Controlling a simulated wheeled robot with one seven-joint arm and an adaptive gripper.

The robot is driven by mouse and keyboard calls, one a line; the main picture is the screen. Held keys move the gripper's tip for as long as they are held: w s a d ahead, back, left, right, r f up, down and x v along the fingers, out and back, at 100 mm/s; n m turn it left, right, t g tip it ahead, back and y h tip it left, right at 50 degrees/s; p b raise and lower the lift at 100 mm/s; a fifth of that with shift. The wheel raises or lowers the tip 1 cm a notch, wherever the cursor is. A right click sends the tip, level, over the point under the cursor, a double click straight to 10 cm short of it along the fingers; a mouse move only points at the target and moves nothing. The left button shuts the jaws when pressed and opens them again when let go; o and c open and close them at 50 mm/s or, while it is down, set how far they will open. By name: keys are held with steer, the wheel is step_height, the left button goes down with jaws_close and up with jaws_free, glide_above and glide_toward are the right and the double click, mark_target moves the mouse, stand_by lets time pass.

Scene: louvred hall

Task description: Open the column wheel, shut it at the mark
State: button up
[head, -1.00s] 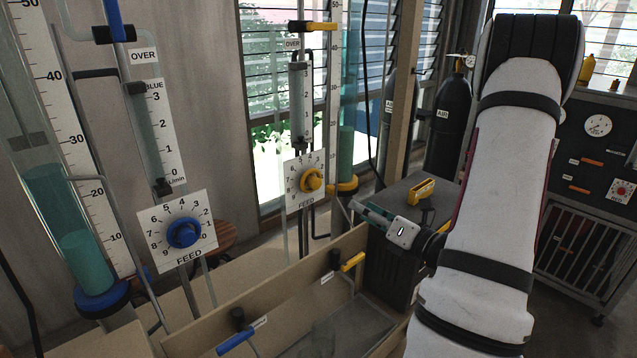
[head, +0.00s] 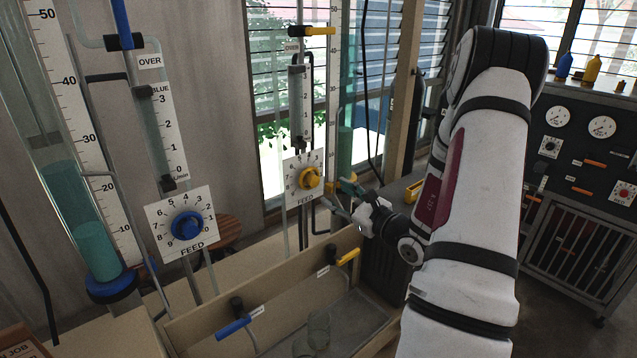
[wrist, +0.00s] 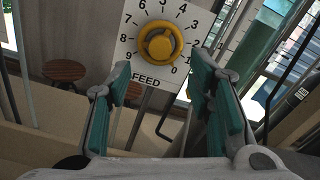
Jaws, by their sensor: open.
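The yellow wheel (head: 310,178) sits on a white FEED dial plate (head: 291,168), below a thin flow tube (head: 304,100). In the wrist view the yellow wheel (wrist: 160,42) is ahead, slightly above and between my fingers, apart from them. A blue wheel (head: 187,226) sits on its own FEED plate at left. The left column (head: 95,250) holds teal liquid beside a numbered scale. My gripper (head: 342,190) is open and empty, teal pads (wrist: 161,92) apart. I cannot make out a level mark.
A trough (head: 200,325) below the wheels has a blue-handled tap (head: 234,328) and a yellow-handled tap (head: 347,257), with clear glasses (head: 318,328) inside. A gauge panel (head: 575,150) stands at right. A wooden post (head: 403,90) rises behind my gripper.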

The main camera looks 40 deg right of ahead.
mark_target(315, 182)
steer(key=w, duration=0.8)
steer(key=shift+w+d+p, duration=0.25)
steer(key=shift+w+p, duration=0.05)
steer(key=shift+p, duration=0.1)
steer(key=shift+c, duration=0.4)
jaws_close()
